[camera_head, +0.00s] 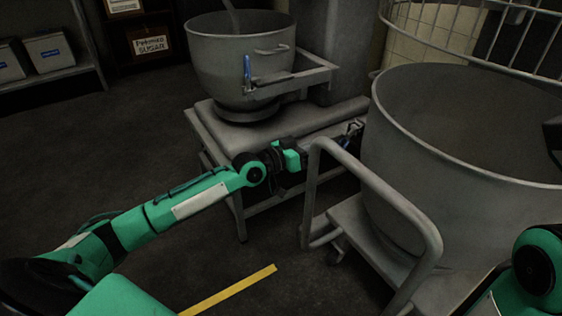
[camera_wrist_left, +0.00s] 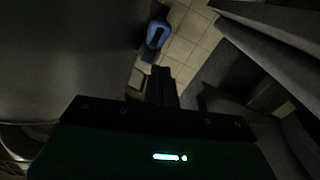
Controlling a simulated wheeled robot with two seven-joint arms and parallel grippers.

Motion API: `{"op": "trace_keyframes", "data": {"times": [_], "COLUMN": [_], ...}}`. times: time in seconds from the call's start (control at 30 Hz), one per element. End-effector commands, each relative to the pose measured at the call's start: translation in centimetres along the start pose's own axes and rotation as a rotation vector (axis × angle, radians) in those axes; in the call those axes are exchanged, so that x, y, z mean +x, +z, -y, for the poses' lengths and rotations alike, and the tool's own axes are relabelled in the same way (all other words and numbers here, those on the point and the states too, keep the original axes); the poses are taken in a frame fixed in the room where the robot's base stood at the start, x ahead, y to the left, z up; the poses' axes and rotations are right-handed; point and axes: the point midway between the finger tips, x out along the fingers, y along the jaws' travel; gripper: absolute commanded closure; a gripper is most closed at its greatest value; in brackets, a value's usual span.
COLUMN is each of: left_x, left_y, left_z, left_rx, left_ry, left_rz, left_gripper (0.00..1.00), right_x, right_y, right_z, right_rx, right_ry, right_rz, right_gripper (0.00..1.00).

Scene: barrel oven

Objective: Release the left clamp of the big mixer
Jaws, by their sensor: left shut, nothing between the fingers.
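The big mixer's bowl (camera_head: 470,130) is a large grey steel tub at the right of the head view. In the left wrist view a blue clamp handle (camera_wrist_left: 157,34) with a looped end stands just beyond the fingertips, beside a large grey curved surface. My left gripper (camera_head: 305,158) is shut and empty, a little left of the clamp in the head view. In the wrist view its fingers (camera_wrist_left: 162,85) are together, apart from the blue handle. My right gripper is not in view.
A bent tubular push handle (camera_head: 372,180) stands close to my left gripper. A wire guard (camera_head: 470,25) arches above the big bowl. The floor left is open.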

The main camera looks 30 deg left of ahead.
Motion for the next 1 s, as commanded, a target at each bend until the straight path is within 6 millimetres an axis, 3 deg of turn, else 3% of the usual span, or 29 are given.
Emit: {"op": "trace_keyframes", "data": {"times": [0.03, 0.27, 0.53, 1.0], "left_x": [-1.0, -3.9, -6.9, -7.8], "left_y": [1.0, 2.9, 4.9, 5.6], "left_z": [0.4, 1.1, 1.6, 1.8], "left_rx": [0.005, 0.007, 0.005, 0.003], "left_ry": [-0.003, -0.003, -0.004, -0.002], "left_rz": [0.009, 0.004, 0.003, -0.002], "left_gripper": [1.00, 1.00, 1.00, 1.00], "right_x": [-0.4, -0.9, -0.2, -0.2], "right_y": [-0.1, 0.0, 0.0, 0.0], "right_z": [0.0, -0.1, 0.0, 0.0], "right_rx": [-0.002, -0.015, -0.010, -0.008], "right_ry": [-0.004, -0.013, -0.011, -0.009], "right_rz": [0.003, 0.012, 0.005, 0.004], "right_gripper": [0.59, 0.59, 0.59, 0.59]}}
